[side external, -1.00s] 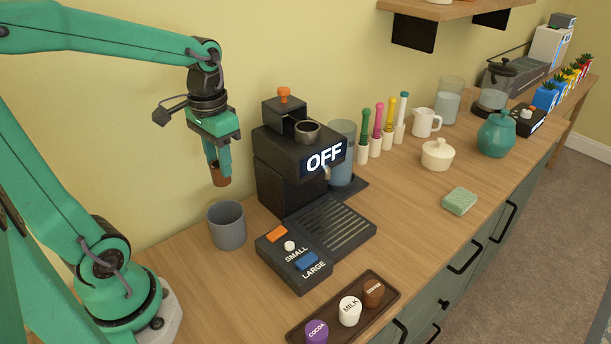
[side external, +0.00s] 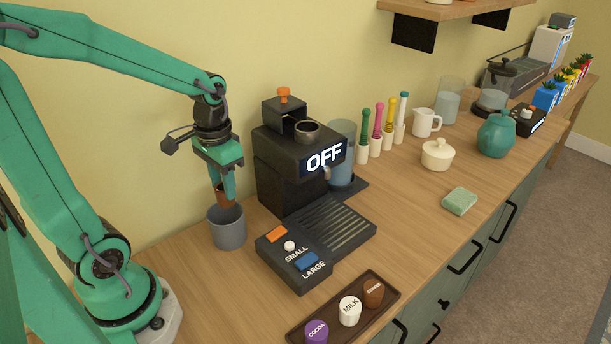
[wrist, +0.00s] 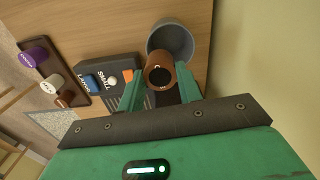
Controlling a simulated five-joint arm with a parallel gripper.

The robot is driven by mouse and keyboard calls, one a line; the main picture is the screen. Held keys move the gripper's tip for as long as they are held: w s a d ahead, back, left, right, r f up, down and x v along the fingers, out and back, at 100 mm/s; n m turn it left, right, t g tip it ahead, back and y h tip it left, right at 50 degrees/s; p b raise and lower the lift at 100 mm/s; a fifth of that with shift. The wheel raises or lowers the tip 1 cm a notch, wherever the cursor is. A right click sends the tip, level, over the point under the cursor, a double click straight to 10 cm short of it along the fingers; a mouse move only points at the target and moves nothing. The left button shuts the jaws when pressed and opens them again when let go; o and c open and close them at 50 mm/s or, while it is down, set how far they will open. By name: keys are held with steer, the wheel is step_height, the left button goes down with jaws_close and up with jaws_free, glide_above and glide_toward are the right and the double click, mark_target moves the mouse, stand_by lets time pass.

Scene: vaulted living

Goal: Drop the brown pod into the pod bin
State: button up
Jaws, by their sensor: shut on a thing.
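My gripper (side external: 226,190) points down and is shut on a brown pod (side external: 223,200). The pod is at the mouth of the grey pod bin (side external: 228,233), its lower part by the rim; how far inside it sits I cannot tell. In the wrist view the brown pod (wrist: 158,73) sits between the green fingers and overlaps the near side of the round bin (wrist: 183,37). The bin stands upright on the counter, left of the coffee machine.
The black coffee machine (side external: 285,165), showing OFF, stands close right of the bin. Its button panel (side external: 290,265) is in front. A dark tray (side external: 345,323) holds cocoa, milk and another brown pod (side external: 373,292). The counter in front of the bin is bare.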

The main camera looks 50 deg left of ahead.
steer(key=shift+f, duration=0.1)
steer(key=o, duration=1)
steer(key=shift+r, duration=3.95)
steer(key=shift+d, duration=0.1)
steer(key=shift+s+d+r+m+t, duration=0.15)
steer(key=shift+s+d+r+t, duration=0.15)
steer(key=shift+s+d+t, duration=0.5)
steer(key=shift+s+d+r+m+t, duration=0.2)
steer(key=shift+s+d+r+t, duration=0.15)
steer(key=shift+d+t, duration=0.8)
steer(key=shift+s+d+r+m+t, duration=0.15)
steer(key=shift+s+d+r+t, duration=0.1)
steer(key=shift+s+d+t, duration=0.55)
